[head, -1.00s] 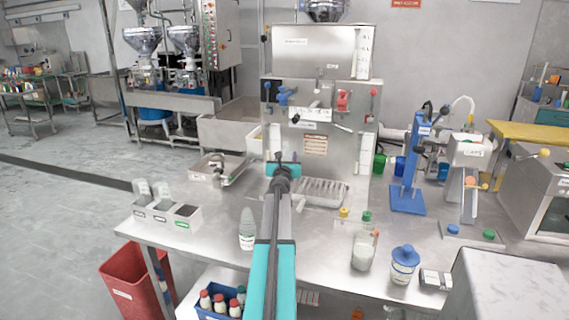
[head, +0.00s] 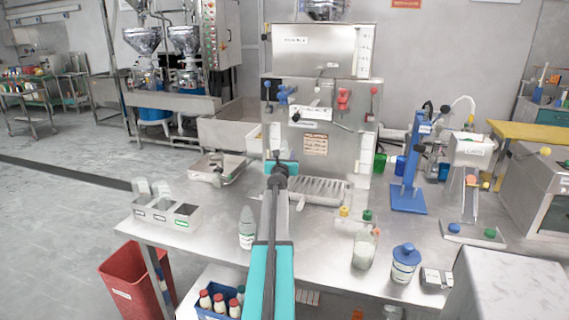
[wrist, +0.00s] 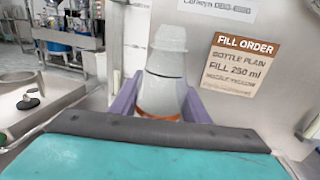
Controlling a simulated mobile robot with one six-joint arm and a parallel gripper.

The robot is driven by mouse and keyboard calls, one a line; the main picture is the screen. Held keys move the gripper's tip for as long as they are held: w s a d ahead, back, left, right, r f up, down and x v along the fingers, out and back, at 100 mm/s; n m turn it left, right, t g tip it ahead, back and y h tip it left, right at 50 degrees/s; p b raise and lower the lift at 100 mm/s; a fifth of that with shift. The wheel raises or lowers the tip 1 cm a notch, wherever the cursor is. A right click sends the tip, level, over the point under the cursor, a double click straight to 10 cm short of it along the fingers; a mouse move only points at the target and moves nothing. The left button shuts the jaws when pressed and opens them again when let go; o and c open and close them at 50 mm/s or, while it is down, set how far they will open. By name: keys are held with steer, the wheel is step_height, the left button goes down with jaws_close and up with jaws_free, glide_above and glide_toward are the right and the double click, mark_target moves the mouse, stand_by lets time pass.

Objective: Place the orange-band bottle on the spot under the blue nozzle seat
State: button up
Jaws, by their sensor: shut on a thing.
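My gripper (wrist: 161,100) is shut on the orange-band bottle (wrist: 165,70), a pale bottle with a grey, ribbed upper part. It stands roughly upright between the purple fingers, with the orange band (wrist: 158,116) low down. In the head view my gripper (head: 281,162) is in front of the steel filling machine and hides the bottle. The blue nozzle seat (head: 287,95) is on the machine's front, above my gripper, with a red one (head: 343,99) to its right. The spot under the blue seat is hidden by my arm. I cannot tell whether the bottle touches anything.
A ribbed drip tray (head: 318,191) lies at the machine's foot. Another bottle (head: 247,229) stands left of my arm. A three-bin holder (head: 160,223) is at left. Bare table lies between.

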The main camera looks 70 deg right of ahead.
steer(key=shift+f+b, duration=0.8)
steer(key=shift+f, duration=0.55)
steer(key=shift+f, duration=0.15)
steer(key=o, duration=1)
steer(key=shift+r, duration=0.2)
steer(key=shift+v, duration=6.05)
